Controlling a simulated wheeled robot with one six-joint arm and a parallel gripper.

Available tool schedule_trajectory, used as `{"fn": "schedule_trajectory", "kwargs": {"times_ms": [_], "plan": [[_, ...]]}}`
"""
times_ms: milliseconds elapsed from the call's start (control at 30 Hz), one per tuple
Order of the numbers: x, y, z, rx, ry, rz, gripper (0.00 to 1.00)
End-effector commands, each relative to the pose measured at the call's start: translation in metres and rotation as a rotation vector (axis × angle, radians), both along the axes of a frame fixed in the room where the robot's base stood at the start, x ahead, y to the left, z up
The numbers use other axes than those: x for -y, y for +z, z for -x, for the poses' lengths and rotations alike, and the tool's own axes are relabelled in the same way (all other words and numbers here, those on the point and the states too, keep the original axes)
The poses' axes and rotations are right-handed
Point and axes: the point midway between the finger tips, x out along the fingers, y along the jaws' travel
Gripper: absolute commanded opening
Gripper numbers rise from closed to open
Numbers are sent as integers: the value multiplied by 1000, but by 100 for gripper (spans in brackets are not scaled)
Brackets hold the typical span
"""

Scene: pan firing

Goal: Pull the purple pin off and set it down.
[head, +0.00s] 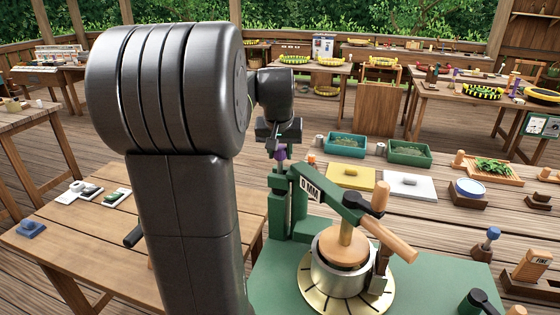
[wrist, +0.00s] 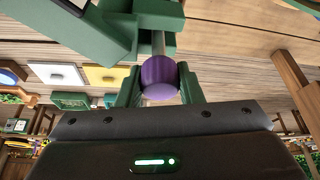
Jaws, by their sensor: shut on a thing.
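The purple pin (wrist: 160,75) has a round purple knob, and a short pale shaft runs from it to a green bracket (wrist: 155,22) of the press. In the head view the purple knob (head: 281,154) shows just above the green press post (head: 278,208). My gripper (wrist: 159,88) has its two fingers on either side of the knob and is shut on it. My gripper (head: 279,146) points down over the post in the head view. The shaft still meets the bracket; how deep it sits is hidden.
The green press arm, labelled "0 MM" (head: 310,190), reaches right over a round metal pan (head: 341,274) with a wooden plug. A yellow board (head: 351,176) and a white board (head: 408,185) lie behind. The left wooden table (head: 60,210) has open room.

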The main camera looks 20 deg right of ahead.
Motion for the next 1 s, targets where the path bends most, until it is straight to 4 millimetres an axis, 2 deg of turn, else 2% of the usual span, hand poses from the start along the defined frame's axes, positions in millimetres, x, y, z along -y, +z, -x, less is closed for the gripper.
{"fn": "schedule_trajectory", "kwargs": {"times_ms": [1000], "plan": [[0,32,0,1,0,0,0]]}}
